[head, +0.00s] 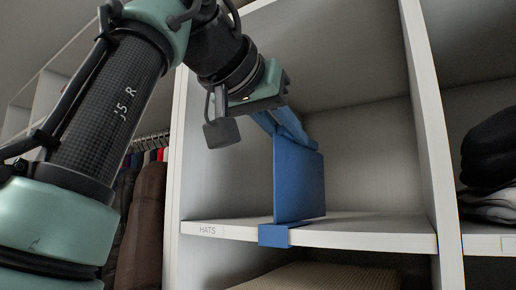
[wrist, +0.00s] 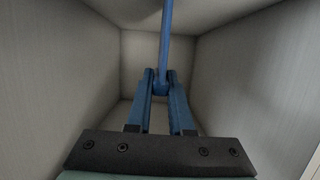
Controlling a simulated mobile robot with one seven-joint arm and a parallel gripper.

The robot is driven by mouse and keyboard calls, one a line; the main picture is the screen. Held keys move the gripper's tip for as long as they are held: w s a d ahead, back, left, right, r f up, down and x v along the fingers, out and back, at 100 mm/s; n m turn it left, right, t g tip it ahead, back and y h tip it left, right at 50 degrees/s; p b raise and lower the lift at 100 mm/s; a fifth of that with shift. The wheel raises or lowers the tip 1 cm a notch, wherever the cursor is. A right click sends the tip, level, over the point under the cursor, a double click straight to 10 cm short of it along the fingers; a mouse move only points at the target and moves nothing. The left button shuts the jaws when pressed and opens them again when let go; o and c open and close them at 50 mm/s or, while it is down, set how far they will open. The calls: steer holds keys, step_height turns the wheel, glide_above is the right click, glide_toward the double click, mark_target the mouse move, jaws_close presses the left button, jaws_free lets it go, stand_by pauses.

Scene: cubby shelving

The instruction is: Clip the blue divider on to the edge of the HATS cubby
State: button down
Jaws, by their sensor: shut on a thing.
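The blue divider (head: 298,180) stands upright in the HATS cubby (head: 220,229) in the head view. Its lower clip wraps the front edge of the shelf, to the right of the HATS label, and looks seated on it. My gripper (head: 292,130) is at the divider's top, inside the cubby opening. In the wrist view my gripper (wrist: 161,92) has its two blue fingers closed around the divider (wrist: 166,40), which shows as a thin blue strip running up from between them. The fingers hide the part they hold.
White side panels (head: 424,130) bound the cubby on both sides. Dark folded clothes (head: 490,150) lie in the cubby to the right. Hanging clothes (head: 148,215) are at the left. A woven beige item (head: 320,277) is below the shelf. The cubby is otherwise empty.

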steer(key=c, duration=0.7)
jaws_free()
steer(key=v, duration=1.2)
steer(key=shift+s+a+r, duration=0.2)
steer(key=shift+s, duration=0.1)
